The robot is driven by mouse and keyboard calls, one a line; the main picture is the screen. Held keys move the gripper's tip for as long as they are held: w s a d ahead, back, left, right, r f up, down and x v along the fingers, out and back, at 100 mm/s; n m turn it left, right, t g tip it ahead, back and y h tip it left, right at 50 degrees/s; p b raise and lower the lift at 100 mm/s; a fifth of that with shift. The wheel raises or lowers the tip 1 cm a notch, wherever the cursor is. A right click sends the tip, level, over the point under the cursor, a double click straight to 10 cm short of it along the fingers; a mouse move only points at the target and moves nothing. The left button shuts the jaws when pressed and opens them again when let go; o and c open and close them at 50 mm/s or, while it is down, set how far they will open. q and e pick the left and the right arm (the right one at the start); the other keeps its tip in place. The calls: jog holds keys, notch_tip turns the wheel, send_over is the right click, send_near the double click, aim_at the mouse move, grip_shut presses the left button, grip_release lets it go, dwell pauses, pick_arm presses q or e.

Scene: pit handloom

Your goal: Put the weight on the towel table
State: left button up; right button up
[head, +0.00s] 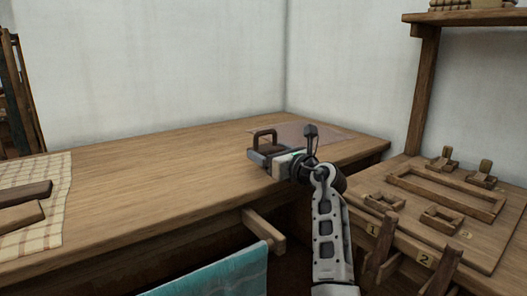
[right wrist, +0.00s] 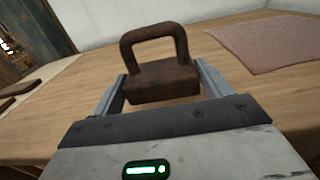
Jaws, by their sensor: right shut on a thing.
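The weight (head: 264,138) is a dark rusty-brown block with a loop handle on top. It is upright between the fingers of my right gripper (head: 265,155), which is shut on it. The right wrist view shows the weight (right wrist: 163,88) with one finger on each side of its block and the handle standing clear above. They are over the long wooden table (head: 150,175); whether the weight touches the top I cannot tell. My left gripper is not in view.
A checked cloth (head: 58,180) with dark wooden bars (head: 22,216) lies at the table's left. A flat pinkish cloth (head: 325,133) lies at its back right corner. A board with wooden frames (head: 445,195) stands right. Blue cloth (head: 215,275) hangs in front. The table's middle is clear.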

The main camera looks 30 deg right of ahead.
jog(key=shift+w+d+f, duration=0.1)
jog(key=shift+d+f, duration=0.05)
jog(key=shift+d, duration=0.2)
notch_tip(320, 180, down, 2)
jog(key=shift+d+f+b, duration=0.15)
jog(key=shift+f+b, duration=0.1)
jog(key=shift+b, duration=0.6)
jog(key=shift+f, duration=0.4)
jog(key=o, duration=1.9)
jog(key=shift+f, duration=0.25)
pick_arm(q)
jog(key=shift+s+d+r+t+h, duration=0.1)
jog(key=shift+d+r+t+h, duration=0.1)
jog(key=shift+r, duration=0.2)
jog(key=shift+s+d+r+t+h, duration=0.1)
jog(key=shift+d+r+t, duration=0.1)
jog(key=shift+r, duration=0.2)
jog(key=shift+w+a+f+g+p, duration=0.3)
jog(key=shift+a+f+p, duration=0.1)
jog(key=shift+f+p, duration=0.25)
pick_arm(e)
jog(key=s, duration=0.7)
jog(key=shift+s+d, duration=0.25)
